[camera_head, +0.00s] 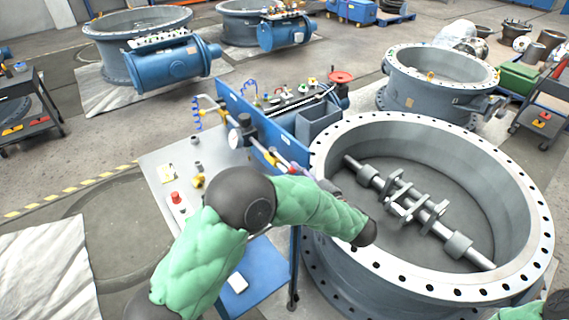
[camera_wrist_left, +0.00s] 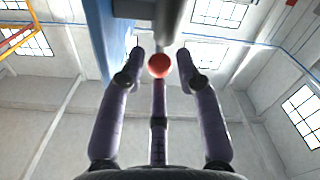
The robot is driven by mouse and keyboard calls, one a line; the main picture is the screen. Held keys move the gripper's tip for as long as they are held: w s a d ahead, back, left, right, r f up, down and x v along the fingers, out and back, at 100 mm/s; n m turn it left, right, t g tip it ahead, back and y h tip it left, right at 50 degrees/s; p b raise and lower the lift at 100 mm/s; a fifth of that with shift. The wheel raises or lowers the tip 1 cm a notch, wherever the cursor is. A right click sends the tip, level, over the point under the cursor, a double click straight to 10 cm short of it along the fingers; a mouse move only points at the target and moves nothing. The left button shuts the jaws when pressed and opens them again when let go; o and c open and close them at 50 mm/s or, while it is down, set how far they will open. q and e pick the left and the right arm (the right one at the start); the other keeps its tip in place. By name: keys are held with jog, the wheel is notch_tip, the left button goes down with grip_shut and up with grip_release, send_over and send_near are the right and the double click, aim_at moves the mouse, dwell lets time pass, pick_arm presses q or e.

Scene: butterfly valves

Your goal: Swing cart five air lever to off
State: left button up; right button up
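The blue cart panel (camera_head: 233,100) with pipes, a gauge (camera_head: 236,138) and yellow fittings (camera_head: 268,157) stands at the centre of the head view. In the left wrist view a red ball knob (camera_wrist_left: 159,65) sits below a grey cylindrical part (camera_wrist_left: 171,30), beside a blue panel (camera_wrist_left: 109,40). My left gripper (camera_wrist_left: 160,54) is open, its two side fingers spread either side of the knob with gaps to both. In the head view my arm mostly hides this gripper. No cart number is legible.
A large flanged valve ring (camera_head: 400,272) with a shaft inside stands right of the cart, close to my left arm. The cart's grey worktop (camera_head: 165,153) holds a red button (camera_head: 175,197). Another ring (camera_head: 440,68) stands behind. Open floor (camera_head: 105,205) lies to the left.

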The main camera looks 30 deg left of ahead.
aim_at(282, 160)
pick_arm(q)
jog(key=shift+b+x, duration=0.6)
jog(key=shift+x, duration=2.55)
grip_shut()
